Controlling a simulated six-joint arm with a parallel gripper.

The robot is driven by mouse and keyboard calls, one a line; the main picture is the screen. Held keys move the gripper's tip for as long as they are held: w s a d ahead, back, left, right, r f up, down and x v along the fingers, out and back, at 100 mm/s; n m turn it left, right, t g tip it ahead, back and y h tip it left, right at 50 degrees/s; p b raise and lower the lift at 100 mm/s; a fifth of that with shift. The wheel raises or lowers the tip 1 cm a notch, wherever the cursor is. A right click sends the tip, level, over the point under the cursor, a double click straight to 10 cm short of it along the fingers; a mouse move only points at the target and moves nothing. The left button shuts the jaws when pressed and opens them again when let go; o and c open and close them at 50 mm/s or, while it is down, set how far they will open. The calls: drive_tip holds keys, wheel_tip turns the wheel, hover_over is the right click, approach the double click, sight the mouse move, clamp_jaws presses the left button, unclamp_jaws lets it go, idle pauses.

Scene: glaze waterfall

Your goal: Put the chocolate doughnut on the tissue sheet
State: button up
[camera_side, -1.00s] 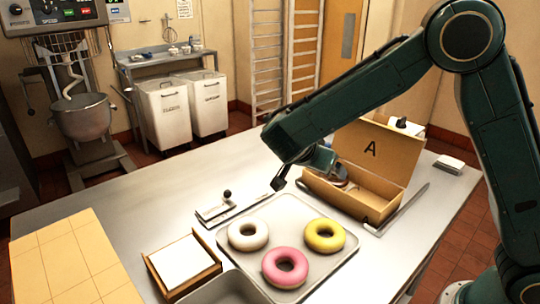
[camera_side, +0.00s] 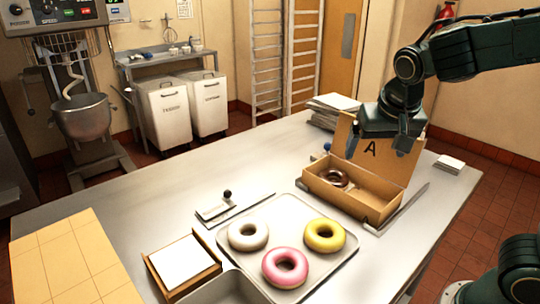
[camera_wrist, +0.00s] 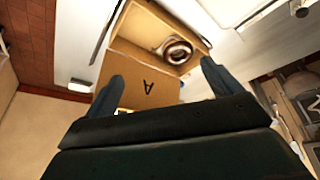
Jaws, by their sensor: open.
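The chocolate doughnut (camera_side: 335,179) lies in the left part of the open cardboard box (camera_side: 376,211), whose raised lid is marked A. In the wrist view the brown doughnut (camera_wrist: 178,50) shows inside the box (camera_wrist: 135,38). A white sheet (camera_side: 182,263), which looks like the tissue sheet, lies flat and bare in a shallow wooden holder (camera_side: 208,275) at the front left. My gripper (camera_side: 386,146) is open and empty, up by the lid and apart from the doughnut. Its two spread fingers (camera_wrist: 163,78) show in the wrist view.
A metal tray (camera_side: 275,212) with white (camera_side: 248,247), pink (camera_side: 271,275) and yellow (camera_side: 310,236) doughnuts lies between holder and box. A scraper-like tool with a dark knob (camera_side: 226,194) lies behind the tray. A paper stack (camera_side: 322,119) stands behind the box. The table's left middle is clear.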

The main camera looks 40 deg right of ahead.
drive_tip(key=s+a+r+n+t+y, duration=0.1)
drive_tip(key=s+a+n+t+y, duration=0.1)
drive_tip(key=s+n, duration=0.5)
drive_tip(key=shift+s+a+r+n+y, duration=0.15)
drive_tip(key=shift+s+a+n+y, duration=0.35)
drive_tip(key=shift+s, duration=2.35)
